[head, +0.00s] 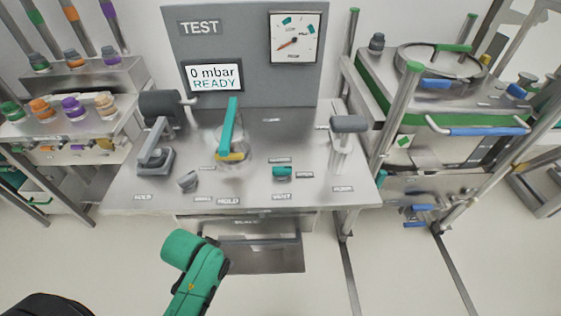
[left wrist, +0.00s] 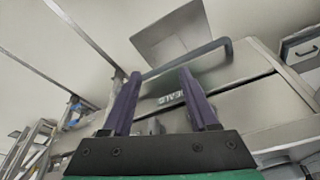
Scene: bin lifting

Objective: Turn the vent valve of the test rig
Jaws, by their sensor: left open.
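The test rig is a steel bench (head: 330,190) with a grey upright panel (head: 240,55) marked TEST. Its display (head: 212,77) reads 0 mbar READY and a round dial gauge (head: 295,38) is at the right. A small teal knob (head: 282,171) is on the bench top; the label below it is too small to read surely. A long teal lever (head: 228,125) with a yellow part stands left of it. My green left arm reaches up below the bench front; its fingers are hidden in the head view. In the left wrist view my left gripper (left wrist: 157,74) is open, with no object seen between its purple fingers.
A drawer (head: 250,250) is under the bench front; a grey bar handle (left wrist: 190,58) shows beyond my fingers. Grey clamps (head: 155,150) and (head: 345,140) flank the bench top. A shelf of coloured caps (head: 70,105) is left, a blue-handled cart (head: 480,130) right.

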